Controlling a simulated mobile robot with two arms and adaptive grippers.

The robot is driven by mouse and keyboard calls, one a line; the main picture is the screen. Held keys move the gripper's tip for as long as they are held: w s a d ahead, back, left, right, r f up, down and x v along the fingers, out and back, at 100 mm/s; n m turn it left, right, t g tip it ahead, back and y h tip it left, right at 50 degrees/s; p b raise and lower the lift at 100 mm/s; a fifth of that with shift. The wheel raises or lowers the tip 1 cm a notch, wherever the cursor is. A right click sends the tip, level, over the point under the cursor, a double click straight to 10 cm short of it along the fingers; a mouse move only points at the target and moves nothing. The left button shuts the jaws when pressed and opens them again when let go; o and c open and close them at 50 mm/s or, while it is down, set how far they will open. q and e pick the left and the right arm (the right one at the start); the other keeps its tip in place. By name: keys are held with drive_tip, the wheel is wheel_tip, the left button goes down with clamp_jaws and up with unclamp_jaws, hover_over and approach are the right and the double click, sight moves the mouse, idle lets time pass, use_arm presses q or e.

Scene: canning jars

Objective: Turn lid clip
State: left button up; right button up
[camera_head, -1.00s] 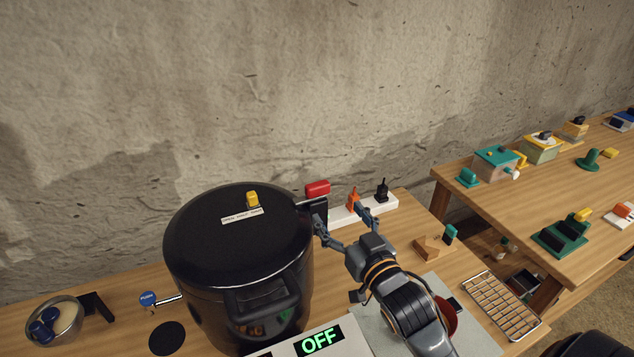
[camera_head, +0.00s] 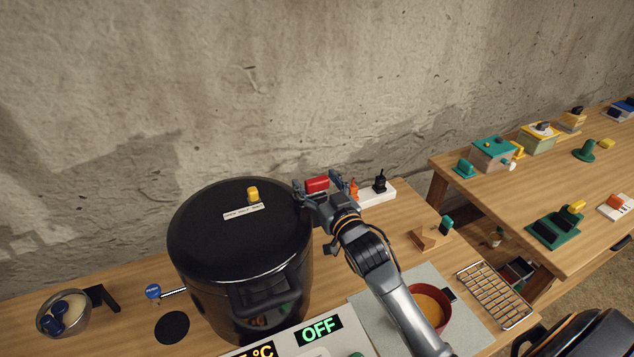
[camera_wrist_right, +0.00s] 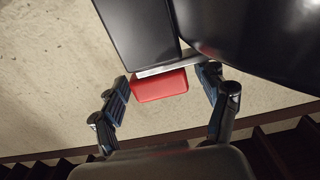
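The lid clip has a red handle (camera_head: 317,184) at the right rear rim of the large black canner (camera_head: 240,265). In the right wrist view the red handle (camera_wrist_right: 159,86) sits on a grey metal bar beside a black block, between my spread fingers. My right gripper (camera_head: 317,187) is open, with one finger on each side of the red handle. In the wrist view the right gripper (camera_wrist_right: 166,92) shows gaps between fingers and handle. A yellow knob (camera_head: 252,194) and a white label stand on the canner's black lid (camera_head: 225,230). My left gripper is not in view.
A white power strip (camera_head: 375,195) with orange and black plugs lies right of the clip. A red pot (camera_head: 430,306) on a grey mat, a wire rack (camera_head: 497,294) and a wooden block (camera_head: 428,238) are further right. A control panel reading OFF (camera_head: 320,328) stands in front.

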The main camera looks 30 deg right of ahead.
drive_tip(key=c, duration=1)
